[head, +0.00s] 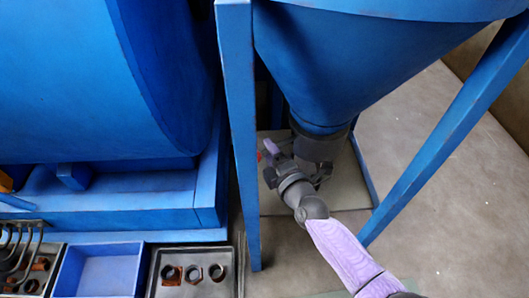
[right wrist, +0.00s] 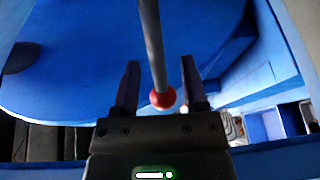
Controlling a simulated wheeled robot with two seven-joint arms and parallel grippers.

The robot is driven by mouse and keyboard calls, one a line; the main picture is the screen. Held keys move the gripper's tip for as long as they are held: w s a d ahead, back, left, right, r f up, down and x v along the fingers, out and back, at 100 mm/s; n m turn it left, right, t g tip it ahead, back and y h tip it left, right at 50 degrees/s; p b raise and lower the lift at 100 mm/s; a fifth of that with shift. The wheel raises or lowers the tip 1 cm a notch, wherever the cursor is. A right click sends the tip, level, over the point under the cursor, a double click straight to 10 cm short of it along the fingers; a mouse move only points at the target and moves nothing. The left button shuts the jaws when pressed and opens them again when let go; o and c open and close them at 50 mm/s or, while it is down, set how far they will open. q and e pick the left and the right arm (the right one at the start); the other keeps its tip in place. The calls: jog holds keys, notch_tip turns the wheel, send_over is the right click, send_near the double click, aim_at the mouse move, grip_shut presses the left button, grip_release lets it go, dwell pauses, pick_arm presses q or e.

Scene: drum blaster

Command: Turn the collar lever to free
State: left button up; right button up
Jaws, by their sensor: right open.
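The collar lever is a grey rod (right wrist: 152,40) with a red ball knob (right wrist: 162,98) at its end in the right wrist view. A small red spot, which looks like the knob, shows in the head view (head: 271,147) left of the dark collar (head: 320,143) under the blue hopper. My right gripper (right wrist: 159,72) is open, with one finger on each side of the rod. The knob lies between the fingers, close to the palm. Whether either finger touches it I cannot tell. In the head view my right arm hides part of the collar. My left gripper is not in view.
The blue hopper (head: 360,45) stands on blue legs (head: 240,130), close to my right arm. A big blue drum (head: 100,80) fills the left. At lower left are a blue bin (head: 97,270) and a tray with rings (head: 160,282). The floor at right is clear.

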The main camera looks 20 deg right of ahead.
jog(key=shift+w+a, duration=0.1)
jog(key=shift+w, duration=0.6)
grip_shut()
dwell(0.5)
dwell(0.3)
